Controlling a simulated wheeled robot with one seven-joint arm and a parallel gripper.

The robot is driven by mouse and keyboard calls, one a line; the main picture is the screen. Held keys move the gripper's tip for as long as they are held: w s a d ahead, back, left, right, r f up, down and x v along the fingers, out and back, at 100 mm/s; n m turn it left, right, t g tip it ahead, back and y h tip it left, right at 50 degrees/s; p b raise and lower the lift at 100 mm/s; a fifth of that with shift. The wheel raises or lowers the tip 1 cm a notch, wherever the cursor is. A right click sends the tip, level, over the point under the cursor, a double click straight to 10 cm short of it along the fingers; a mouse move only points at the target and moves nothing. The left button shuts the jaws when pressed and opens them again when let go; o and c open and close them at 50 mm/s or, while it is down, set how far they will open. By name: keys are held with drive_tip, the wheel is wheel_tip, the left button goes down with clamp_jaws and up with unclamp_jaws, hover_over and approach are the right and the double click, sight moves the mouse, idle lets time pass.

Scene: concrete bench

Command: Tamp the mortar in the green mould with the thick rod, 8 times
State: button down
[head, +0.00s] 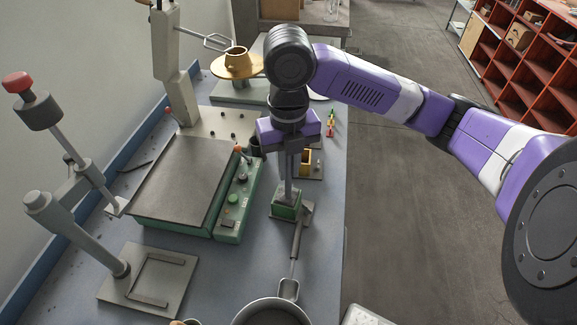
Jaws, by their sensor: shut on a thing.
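The green mould (286,211) stands on the bench right of the green-sided machine. My gripper (287,150) is above it, pointing down and shut on a grey rod (287,190). The rod looks upright, and its lower end is at the mould's opening. I cannot tell how deep the tip sits in it. The mortar is too small and too covered by the rod and the mould's walls to make out.
The flat-topped machine (183,178) and a stand (148,280) fill the left. The right bench strip is clear.

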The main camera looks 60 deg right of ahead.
drive_tip(key=r, duration=0.1)
drive_tip(key=r+p, duration=0.1)
drive_tip(key=r, duration=0.1)
drive_tip(key=shift+w+d+r+p, duration=0.1)
drive_tip(key=shift+w+r+p, duration=0.2)
drive_tip(key=shift+p, duration=0.1)
drive_tip(key=shift+f, duration=0.15)
drive_tip(key=shift+d, duration=0.1)
